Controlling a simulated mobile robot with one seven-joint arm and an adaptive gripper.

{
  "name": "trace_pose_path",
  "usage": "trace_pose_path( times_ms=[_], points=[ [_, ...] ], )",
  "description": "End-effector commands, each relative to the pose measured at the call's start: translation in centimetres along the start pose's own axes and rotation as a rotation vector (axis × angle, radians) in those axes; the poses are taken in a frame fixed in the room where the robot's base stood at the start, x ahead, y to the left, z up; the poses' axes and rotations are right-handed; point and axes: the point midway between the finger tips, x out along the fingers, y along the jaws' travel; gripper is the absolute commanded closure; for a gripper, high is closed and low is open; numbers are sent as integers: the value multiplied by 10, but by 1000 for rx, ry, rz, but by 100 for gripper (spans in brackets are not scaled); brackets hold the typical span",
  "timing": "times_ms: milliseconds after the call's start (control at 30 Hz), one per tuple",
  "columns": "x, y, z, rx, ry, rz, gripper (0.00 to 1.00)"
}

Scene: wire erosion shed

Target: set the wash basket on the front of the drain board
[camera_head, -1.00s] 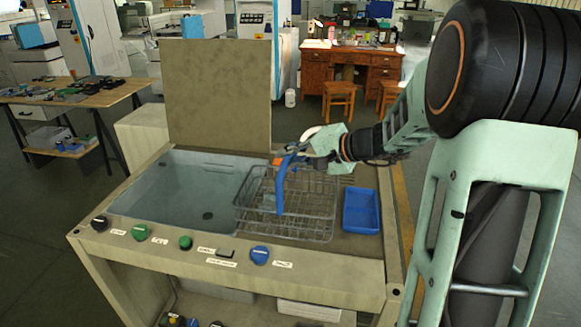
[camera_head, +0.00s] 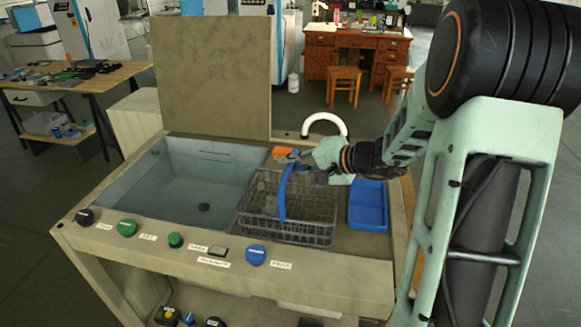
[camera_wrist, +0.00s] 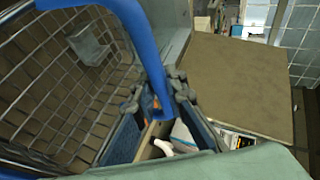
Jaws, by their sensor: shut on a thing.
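The wash basket (camera_head: 300,233) is a grey wire basket with a blue arched handle (camera_head: 283,197). It sits upright at the drain board (camera_head: 352,245), right of the sink, near the front. I cannot tell whether its base touches the board. My gripper (camera_head: 289,160) is shut on the top of the handle, reaching in from the right. In the wrist view the blue handle (camera_wrist: 146,62) runs down between my fingers (camera_wrist: 168,92), and the basket's wire mesh (camera_wrist: 50,100) fills the left side. A small clear item (camera_wrist: 88,45) shows inside the basket.
The sink basin (camera_head: 200,180) is directly left of the basket. A blue tray (camera_head: 368,207) stands close on its right. A white curved tap (camera_head: 325,120) rises behind. Knobs, including a blue one (camera_head: 255,255), line the front panel. A tall panel (camera_head: 213,80) stands at the back.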

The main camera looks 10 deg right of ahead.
Motion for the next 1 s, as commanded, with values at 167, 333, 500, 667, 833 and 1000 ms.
trace_pose_path(
  times_ms=[167,333,500,667,833,1000],
  points=[
    [2,1,1,-3,3,-7,100],
    [2,4,2,-2,1,-1,80],
    [2,4,2,-2,1,-2,71],
    [2,3,1,-2,2,-2,71],
    [-10,4,0,-4,5,-2,71],
    [-43,4,0,-5,7,-2,71]
  ],
)
